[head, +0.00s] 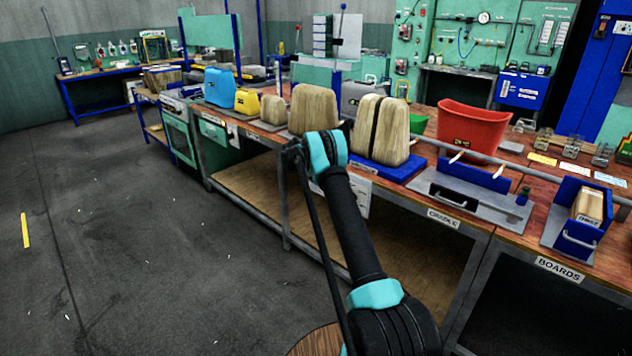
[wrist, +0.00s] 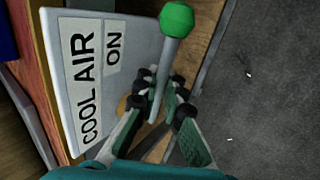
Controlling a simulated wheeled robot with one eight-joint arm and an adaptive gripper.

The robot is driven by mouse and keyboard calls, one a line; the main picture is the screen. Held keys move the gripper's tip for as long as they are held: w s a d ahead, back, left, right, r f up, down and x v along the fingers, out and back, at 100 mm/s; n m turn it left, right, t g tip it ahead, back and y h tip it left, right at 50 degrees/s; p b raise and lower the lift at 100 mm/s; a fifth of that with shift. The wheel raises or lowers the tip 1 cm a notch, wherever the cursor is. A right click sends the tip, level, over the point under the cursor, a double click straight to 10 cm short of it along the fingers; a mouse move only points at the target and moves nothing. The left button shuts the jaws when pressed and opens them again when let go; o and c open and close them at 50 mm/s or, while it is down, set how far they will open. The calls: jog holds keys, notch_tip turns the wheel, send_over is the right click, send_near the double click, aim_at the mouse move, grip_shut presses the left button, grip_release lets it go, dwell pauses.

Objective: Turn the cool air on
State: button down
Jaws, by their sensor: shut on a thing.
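In the wrist view, a pale panel (wrist: 85,30) carries the labels "COOL AIR" and "ON". A lever (wrist: 168,58) with a round green knob (wrist: 177,19) stands out beside the "ON" label. My gripper (wrist: 163,88) is shut on the lever's pale shaft, below the knob. The lever's base is partly hidden by the fingers; a brassy piece shows behind them. In the head view my arm hides the gripper and lever. A pale panel edge (head: 357,197) shows at the bench front beside my arm.
The bench top holds wooden-looking blocks (head: 380,130), a red tub (head: 472,127), a metal cradle fixture (head: 465,197) and a blue boards holder (head: 565,215). The bench edge runs close to my arm.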

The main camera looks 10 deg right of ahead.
jog(key=shift+a, duration=0.1)
jog(key=c, duration=1.9)
grip_release()
jog(key=shift+r, duration=0.1)
jog(key=v, duration=1.1)
jog(key=shift+a+r, duration=0.15)
jog(key=shift+r, duration=0.2)
jog(key=shift+s, duration=0.1)
